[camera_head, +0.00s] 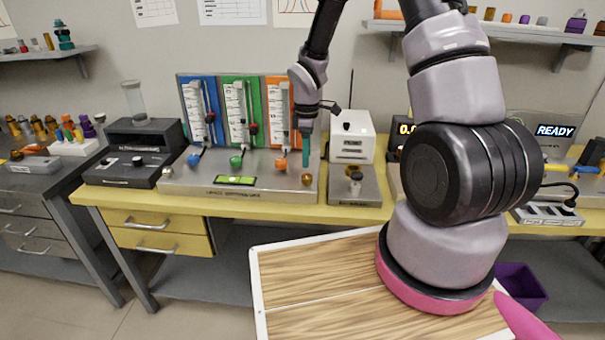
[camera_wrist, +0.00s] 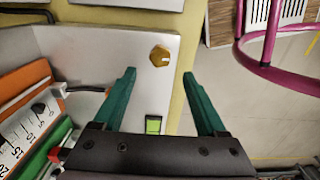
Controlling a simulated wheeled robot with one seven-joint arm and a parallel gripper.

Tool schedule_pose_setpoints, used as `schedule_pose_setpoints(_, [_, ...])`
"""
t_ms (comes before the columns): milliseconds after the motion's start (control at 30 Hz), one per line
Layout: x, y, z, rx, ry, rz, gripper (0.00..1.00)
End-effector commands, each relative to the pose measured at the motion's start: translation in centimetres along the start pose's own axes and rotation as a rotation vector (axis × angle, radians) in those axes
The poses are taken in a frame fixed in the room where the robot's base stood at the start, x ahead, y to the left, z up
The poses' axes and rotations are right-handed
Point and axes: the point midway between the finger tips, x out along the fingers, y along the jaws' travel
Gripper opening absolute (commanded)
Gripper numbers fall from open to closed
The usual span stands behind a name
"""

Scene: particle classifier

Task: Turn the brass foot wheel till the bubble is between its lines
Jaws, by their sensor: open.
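The brass foot wheel (camera_head: 307,180) sits at the front right corner of the grey panel base. In the wrist view the wheel (camera_wrist: 160,56) is a small brass disc with a notch, just beyond and between the fingertips. The green level vial (camera_head: 236,180) lies at the front of the base; part of it shows in the wrist view (camera_wrist: 153,124). Its bubble is too small to place against its lines. My gripper (camera_head: 306,163) points down above the wheel. In the wrist view the teal fingers (camera_wrist: 159,76) are spread apart and empty.
Blue, green and orange scale panels (camera_head: 239,108) with coloured knobs stand behind the vial. A black instrument (camera_head: 133,150) is to the left, a white-topped device (camera_head: 352,137) to the right. The yellow bench edge (camera_head: 270,205) runs in front. My arm hides part of the right side.

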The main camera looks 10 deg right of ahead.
Motion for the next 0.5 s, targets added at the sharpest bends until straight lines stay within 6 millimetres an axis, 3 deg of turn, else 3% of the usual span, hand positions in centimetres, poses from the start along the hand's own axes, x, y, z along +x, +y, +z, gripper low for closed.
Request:
schedule_pose_setpoints(200, [4.3, -0.1, 0.0, -0.002, -0.002, -0.004, 0.74])
schedule_pose_setpoints(500, [7.2, -0.1, 0.0, 0.002, -0.001, -0.002, 0.74])
